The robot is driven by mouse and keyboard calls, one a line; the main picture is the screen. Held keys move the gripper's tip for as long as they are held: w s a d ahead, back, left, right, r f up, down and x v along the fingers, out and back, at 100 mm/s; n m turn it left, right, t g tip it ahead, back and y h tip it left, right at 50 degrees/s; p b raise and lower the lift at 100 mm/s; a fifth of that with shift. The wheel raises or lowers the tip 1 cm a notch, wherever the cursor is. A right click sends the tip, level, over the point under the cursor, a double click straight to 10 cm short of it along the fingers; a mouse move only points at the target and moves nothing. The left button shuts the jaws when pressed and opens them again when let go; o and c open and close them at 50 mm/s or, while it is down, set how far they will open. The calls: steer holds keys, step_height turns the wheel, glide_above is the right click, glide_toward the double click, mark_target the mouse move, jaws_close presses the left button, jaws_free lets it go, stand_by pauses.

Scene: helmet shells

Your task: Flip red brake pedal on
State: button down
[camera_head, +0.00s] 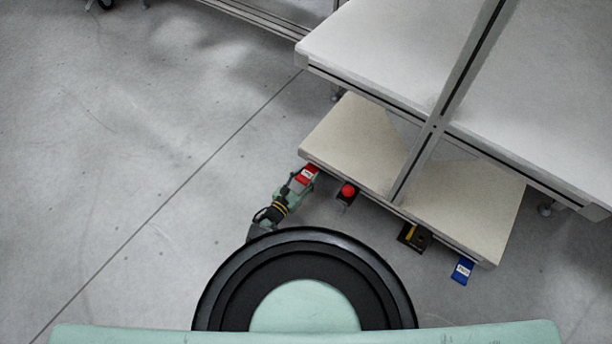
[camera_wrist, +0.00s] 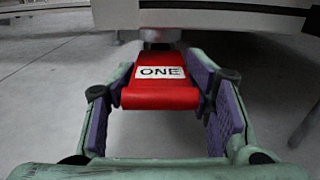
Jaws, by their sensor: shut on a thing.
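The red brake pedal (camera_wrist: 160,95), with a white label reading "ONE", sticks out from under the edge of a shelf in the wrist view. In the head view the red pedal (camera_head: 306,174) is at the left corner of the lower shelf. My gripper (camera_wrist: 162,110) reaches around it, with a purple-padded finger on each side. In the head view my gripper (camera_head: 298,184) is at the pedal too.
Along the lower shelf's (camera_head: 350,140) front edge are a red button (camera_head: 348,190), a dark box with a yellow part (camera_head: 413,237) and a blue pedal (camera_head: 461,271). A larger table top (camera_head: 400,50) stands above. The floor to the left is clear.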

stand_by(0.6)
steer(key=c, duration=1)
jaws_free()
steer(key=shift+o, duration=0.2)
